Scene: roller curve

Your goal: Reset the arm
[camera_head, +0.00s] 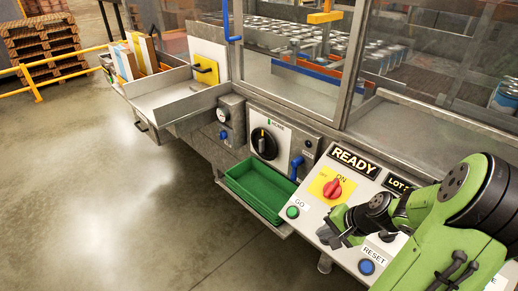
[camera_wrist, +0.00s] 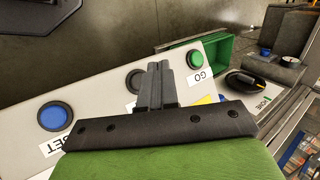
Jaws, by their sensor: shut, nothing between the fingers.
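My green arm reaches in from the right in the head view, and my gripper (camera_head: 340,240) is over the control panel (camera_head: 315,222). In the wrist view my gripper (camera_wrist: 160,68) is shut and empty, its dark fingers together above the panel. The blue RESET button (camera_head: 366,267) is on the panel to the lower right of the gripper; it also shows at the left in the wrist view (camera_wrist: 54,116). The green GO button (camera_head: 292,212) is to the left of the gripper, and shows right of the fingers in the wrist view (camera_wrist: 194,58).
A red switch (camera_head: 332,189) on a yellow plate sits above the gripper, under the READY sign (camera_head: 353,161). A green tray (camera_head: 232,186) and a black HOME dial (camera_head: 264,144) lie left of the panel. Glass guards enclose the can conveyor behind. Open floor is at left.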

